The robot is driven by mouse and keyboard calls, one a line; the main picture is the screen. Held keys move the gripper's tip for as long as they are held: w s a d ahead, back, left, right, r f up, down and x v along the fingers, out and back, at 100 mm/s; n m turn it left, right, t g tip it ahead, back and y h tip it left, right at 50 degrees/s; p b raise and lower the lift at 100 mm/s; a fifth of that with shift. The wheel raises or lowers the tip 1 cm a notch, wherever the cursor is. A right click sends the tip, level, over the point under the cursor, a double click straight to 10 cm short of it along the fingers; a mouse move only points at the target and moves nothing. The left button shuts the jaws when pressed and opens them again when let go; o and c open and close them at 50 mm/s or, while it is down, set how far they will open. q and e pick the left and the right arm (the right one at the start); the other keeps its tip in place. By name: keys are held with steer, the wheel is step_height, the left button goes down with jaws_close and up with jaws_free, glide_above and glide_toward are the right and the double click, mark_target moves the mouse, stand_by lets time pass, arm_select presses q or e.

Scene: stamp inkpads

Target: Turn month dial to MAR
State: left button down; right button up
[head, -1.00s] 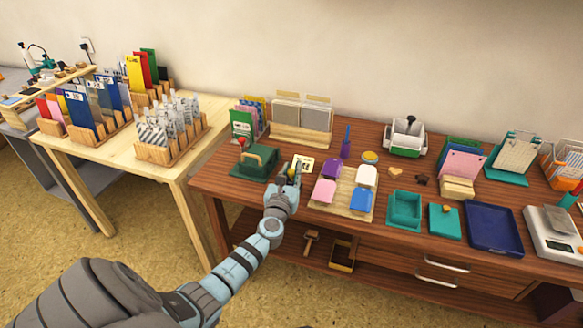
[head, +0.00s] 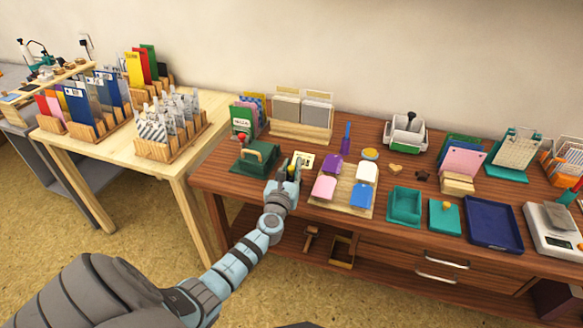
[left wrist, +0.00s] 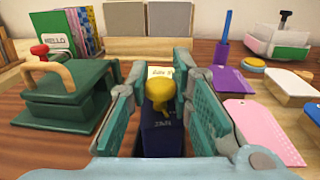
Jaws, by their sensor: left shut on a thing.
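A dark blue block with a yellow knob (left wrist: 162,92) on top stands between the fingers of my left gripper (left wrist: 160,78). The block's near face (left wrist: 160,138) carries small pale lettering that looks like JAN, upside down and hard to read. The green fingers close on the block from both sides, and they hide its flanks. In the head view my left gripper (head: 290,170) is at the table's front left, around the yellow knob (head: 292,171). A small cream card (head: 304,160) with dark print lies just behind. My right gripper is not in view.
A green press (head: 254,160) with a brown handle stands close on the left. A wooden board (head: 351,188) with pink, purple, blue and white pads lies close on the right. Card racks (head: 300,130) stand behind, near the wall.

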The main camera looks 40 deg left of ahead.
arm_select(q)
steer(key=c, duration=1.5)
jaws_free()
steer(key=shift+o, duration=0.2)
steer(key=v, duration=1.2)
